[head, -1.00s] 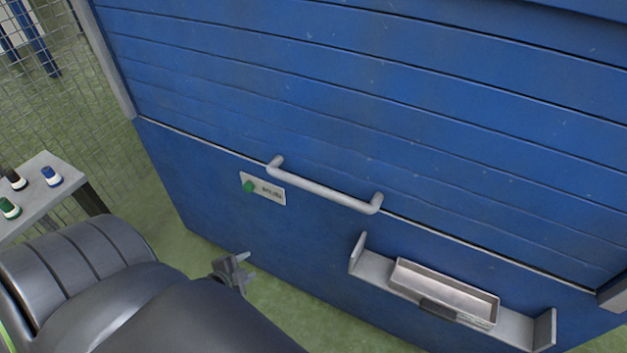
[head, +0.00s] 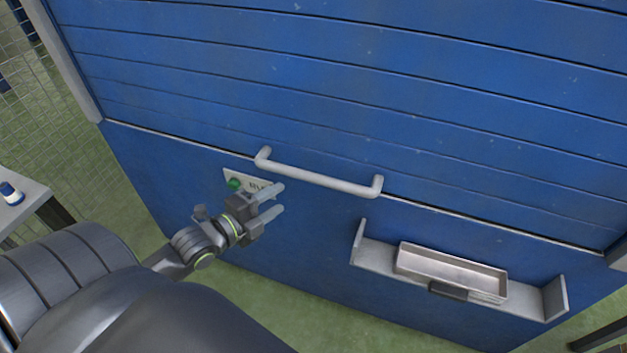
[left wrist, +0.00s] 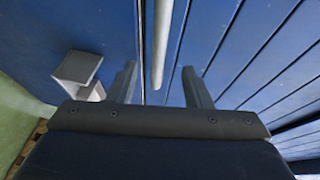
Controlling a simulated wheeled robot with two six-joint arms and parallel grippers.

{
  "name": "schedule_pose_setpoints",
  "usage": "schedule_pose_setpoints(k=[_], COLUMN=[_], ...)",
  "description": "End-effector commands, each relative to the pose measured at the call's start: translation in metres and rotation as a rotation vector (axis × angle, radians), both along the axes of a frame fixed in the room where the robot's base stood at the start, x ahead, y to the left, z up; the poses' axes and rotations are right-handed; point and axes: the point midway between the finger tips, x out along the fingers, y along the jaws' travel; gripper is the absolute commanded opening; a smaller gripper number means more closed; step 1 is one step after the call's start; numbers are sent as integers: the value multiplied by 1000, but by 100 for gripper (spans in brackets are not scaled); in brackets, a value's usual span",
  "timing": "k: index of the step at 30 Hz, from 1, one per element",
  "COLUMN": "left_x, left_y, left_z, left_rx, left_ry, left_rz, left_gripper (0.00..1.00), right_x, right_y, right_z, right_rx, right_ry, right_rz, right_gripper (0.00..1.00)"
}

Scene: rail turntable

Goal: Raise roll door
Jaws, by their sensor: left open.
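The blue slatted roll door (head: 330,85) is down, with its bottom edge meeting the blue lower panel (head: 300,245). A grey bar handle (head: 320,179) runs along the door's bottom edge in the head view. My left gripper (head: 278,198) is open and empty, just below the left half of the handle and in front of the panel. In the left wrist view the handle (left wrist: 161,45) appears ahead, between the two spread fingers (left wrist: 158,85) in the picture. I cannot tell whether the fingers touch it. My right gripper is not in view.
A label plate with a green button (head: 233,184) is on the panel beside my left gripper. A grey shelf (head: 377,252) with a metal tray (head: 452,268) sticks out at the right. A table with a blue-and-white button (head: 10,192) stands at far left.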

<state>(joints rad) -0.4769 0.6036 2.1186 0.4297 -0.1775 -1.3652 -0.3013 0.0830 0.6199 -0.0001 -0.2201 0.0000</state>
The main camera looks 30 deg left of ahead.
Motion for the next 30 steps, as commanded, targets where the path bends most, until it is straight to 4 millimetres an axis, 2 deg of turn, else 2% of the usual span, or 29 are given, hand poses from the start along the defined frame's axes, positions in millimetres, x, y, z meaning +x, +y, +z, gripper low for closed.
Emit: schedule_pose_setpoints(k=[3,18,24,30], left_x=[21,105,124,129], left_y=[-4,-18,-21,-21], left_z=[-5,-18,-23,-24], left_rx=[-4,-5,-3,-1], left_ry=[-4,0,1,2], left_rz=[-1,0,0,-1], left_gripper=[45,45,45,45], right_x=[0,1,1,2], right_y=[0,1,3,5], right_z=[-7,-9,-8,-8], right_rx=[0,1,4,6], right_ry=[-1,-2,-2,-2], right_rz=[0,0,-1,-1], right_gripper=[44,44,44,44])
